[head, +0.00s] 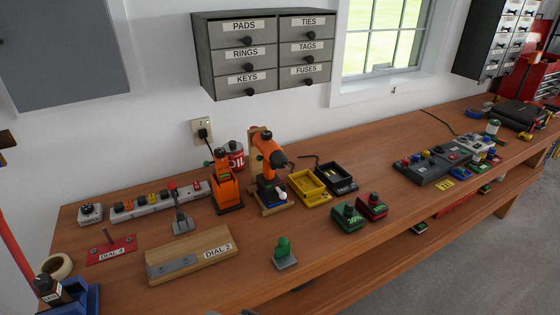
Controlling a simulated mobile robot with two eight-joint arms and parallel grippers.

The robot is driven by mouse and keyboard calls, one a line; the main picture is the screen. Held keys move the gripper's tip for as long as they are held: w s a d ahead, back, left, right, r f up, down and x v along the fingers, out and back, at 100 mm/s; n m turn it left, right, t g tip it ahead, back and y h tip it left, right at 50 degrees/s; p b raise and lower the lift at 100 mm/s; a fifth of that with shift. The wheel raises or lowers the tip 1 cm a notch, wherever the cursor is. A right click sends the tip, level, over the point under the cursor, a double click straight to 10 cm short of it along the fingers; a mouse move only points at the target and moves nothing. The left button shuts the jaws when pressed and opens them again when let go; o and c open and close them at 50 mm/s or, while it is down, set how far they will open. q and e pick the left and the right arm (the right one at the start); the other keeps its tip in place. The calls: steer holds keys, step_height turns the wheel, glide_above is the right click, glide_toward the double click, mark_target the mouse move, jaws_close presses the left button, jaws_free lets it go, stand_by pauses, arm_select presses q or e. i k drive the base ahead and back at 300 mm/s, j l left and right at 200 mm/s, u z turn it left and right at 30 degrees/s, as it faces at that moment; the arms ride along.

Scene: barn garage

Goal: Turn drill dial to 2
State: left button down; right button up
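An orange and black power drill (268,150) stands upright on a wooden stand at the middle of the bench, its nose toward the right. A dial or number on it is too small to make out. A second orange tool or holder (225,188) stands just left of it. A wooden block labelled DIAL 2 (214,255) lies in front, with a grey metal plate on its face. A red plate labelled DIAL 1 (125,247) lies to its left. Neither of my grippers shows in the head view.
A power strip (140,207) runs along the wall at left. Yellow (305,190) and black open boxes sit right of the drill. Green and red knobbed blocks (372,206) and a green-knobbed block (285,254) stand in front. The wooden bench between the boxes and the grey control panel (435,168) is clear.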

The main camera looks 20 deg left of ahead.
mark_target(266, 135)
steer(key=i+l+u, duration=0.25)
steer(key=i+l, duration=0.55)
steer(key=l, duration=0.1)
